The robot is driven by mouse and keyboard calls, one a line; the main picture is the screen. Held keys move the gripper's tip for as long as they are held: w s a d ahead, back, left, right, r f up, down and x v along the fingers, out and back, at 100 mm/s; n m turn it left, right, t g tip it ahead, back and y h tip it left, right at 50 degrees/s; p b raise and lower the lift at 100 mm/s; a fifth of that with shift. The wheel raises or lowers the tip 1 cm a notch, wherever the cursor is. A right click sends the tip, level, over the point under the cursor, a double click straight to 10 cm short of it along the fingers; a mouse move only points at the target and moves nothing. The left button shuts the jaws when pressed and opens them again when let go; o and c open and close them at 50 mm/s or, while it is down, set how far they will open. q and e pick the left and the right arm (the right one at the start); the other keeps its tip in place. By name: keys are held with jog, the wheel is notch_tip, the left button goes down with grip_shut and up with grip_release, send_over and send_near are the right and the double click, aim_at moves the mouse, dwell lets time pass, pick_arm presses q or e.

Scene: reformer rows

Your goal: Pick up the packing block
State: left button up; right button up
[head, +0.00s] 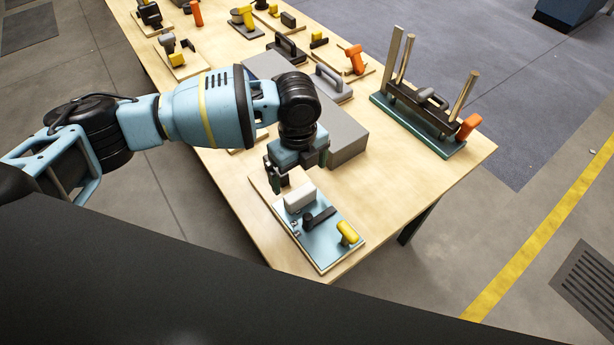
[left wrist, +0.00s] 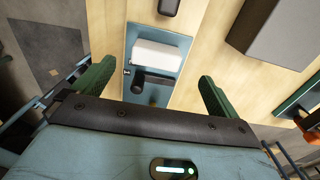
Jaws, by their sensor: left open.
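The packing block, a white rounded block (head: 300,198), lies on a light-blue plate (head: 321,243) at the table's near end. In the left wrist view the white block (left wrist: 158,55) lies ahead, between the lines of the two green fingers. A dark handled piece and a yellow-topped piece (head: 347,232) share the plate. My left gripper (head: 291,178) is open and empty, pointing down just behind and above the block. My right gripper is not in view.
A large grey box (head: 345,138) stands close behind my left gripper. A green-based rack with upright wooden rods (head: 425,135) stands at the right edge. Several tool boards fill the far table. The table's bare wood (head: 385,195) lies right of the plate.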

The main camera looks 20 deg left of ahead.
aim_at(298, 191)
pick_arm(q)
jog(key=shift+w, duration=0.25)
jog(key=shift+s+f, duration=0.25)
jog(key=shift+f, duration=1.4)
jog(key=shift+s+a+f, duration=0.1)
jog(key=shift+s+f, duration=0.05)
jog(key=shift+f, duration=0.95)
jog(key=shift+s+f, duration=0.1)
jog(key=shift+f, duration=1)
jog(key=c, duration=1)
jog(key=shift+c, duration=0.2)
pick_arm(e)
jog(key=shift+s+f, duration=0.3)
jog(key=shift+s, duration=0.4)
